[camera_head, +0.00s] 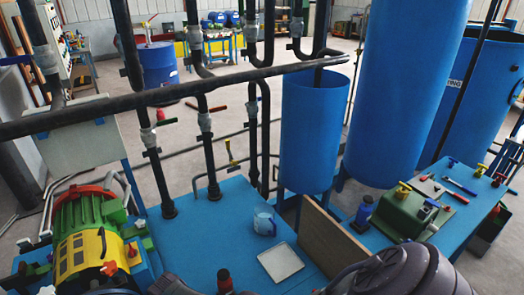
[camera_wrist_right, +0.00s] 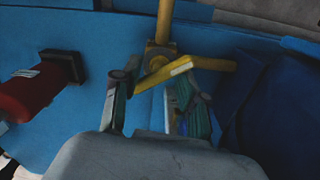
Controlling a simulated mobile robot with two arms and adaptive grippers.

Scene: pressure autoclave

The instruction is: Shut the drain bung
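In the right wrist view, a yellow lever handle (camera_wrist_right: 163,75) crosses in front of a yellow stem (camera_wrist_right: 165,22) on a blue curved surface. It may be the drain bung; I cannot tell for sure. My right gripper (camera_wrist_right: 152,98) has its two fingers apart on either side of the lever's near part, with a gap between them. I cannot tell whether either finger touches the lever. In the head view my grey right arm fills the lower right, and its fingers do not show. A dark shape at the bottom edge may be my left arm; no left fingers show.
A red cylinder with a dark cap (camera_wrist_right: 30,90) lies left of the lever. The blue bench (camera_head: 190,240) holds a blue mug (camera_head: 264,221), a pale tray (camera_head: 280,262) and a green and yellow machine (camera_head: 90,235). Black pipes (camera_head: 203,125) and blue tanks (camera_head: 312,130) stand behind.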

